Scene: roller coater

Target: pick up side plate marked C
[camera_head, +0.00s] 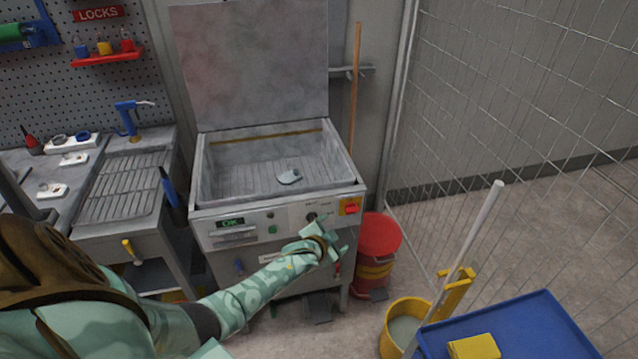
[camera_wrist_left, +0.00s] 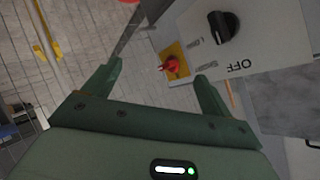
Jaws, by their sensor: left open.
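I cannot read a letter C on any plate. My left gripper (camera_head: 328,236) is open and empty in front of the washer's control panel, below and outside the basin. In the left wrist view its fingers (camera_wrist_left: 160,78) show nothing between them but the panel's edge and floor behind. My right gripper is out of view.
The panel has a black knob (camera_wrist_left: 222,27) marked OFF and a red switch on yellow (camera_head: 350,207). The washer lid (camera_head: 250,60) stands raised. A red bin (camera_head: 379,237), yellow mop bucket (camera_head: 400,318) and blue cart top (camera_head: 530,325) stand right. A mesh fence (camera_head: 500,90) is behind.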

